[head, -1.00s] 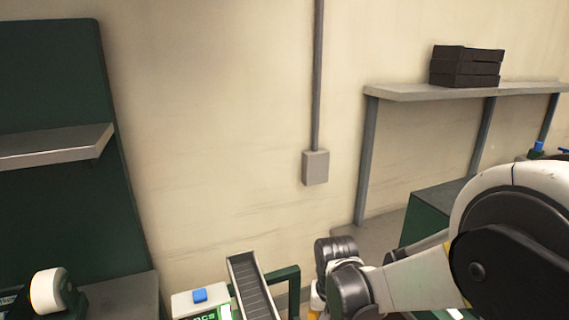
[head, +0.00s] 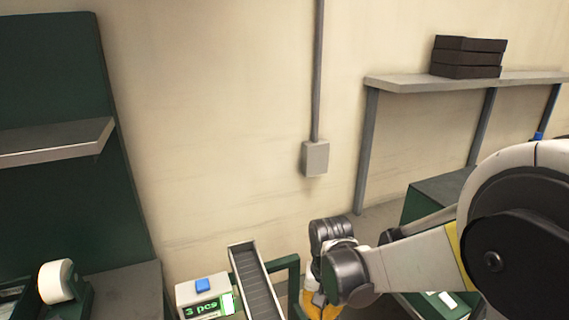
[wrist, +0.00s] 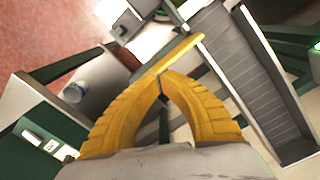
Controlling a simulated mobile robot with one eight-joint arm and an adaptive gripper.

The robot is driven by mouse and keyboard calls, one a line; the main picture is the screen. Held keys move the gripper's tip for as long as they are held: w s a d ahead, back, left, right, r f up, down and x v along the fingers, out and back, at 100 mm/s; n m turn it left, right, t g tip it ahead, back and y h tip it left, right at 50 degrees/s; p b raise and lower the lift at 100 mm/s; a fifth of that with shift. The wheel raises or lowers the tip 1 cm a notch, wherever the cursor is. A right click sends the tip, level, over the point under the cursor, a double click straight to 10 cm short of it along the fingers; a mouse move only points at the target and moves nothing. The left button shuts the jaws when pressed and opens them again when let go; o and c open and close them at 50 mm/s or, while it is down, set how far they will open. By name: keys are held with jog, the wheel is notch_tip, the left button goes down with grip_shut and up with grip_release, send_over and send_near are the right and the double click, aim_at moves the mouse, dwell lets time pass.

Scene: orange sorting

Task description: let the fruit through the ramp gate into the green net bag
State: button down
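The grey ramp (head: 257,285) stands at the bottom of the head view; its ridged bed also shows at the right of the wrist view (wrist: 247,75), and no fruit is visible on it. My gripper (wrist: 160,74) has its two yellow fingers together at the tips. A yellow bar (wrist: 183,52) runs from just beyond the fingertips up toward the ramp's side. I cannot tell whether the tips hold its end. In the head view only a yellow part of the gripper shows at the bottom edge, right of the ramp. I cannot make out the green net bag or any fruit.
A white box with a blue button (head: 204,285) and a lit "3 pcs" display stands left of the ramp. A green frame (head: 284,264) adjoins the ramp's right side. A tape-like roll (head: 55,281) is at far left. Dark crates (head: 468,58) sit on a wall shelf.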

notch_tip(320, 180, up, 5)
jog(key=p, duration=0.3)
jog(key=shift+f, duration=0.2)
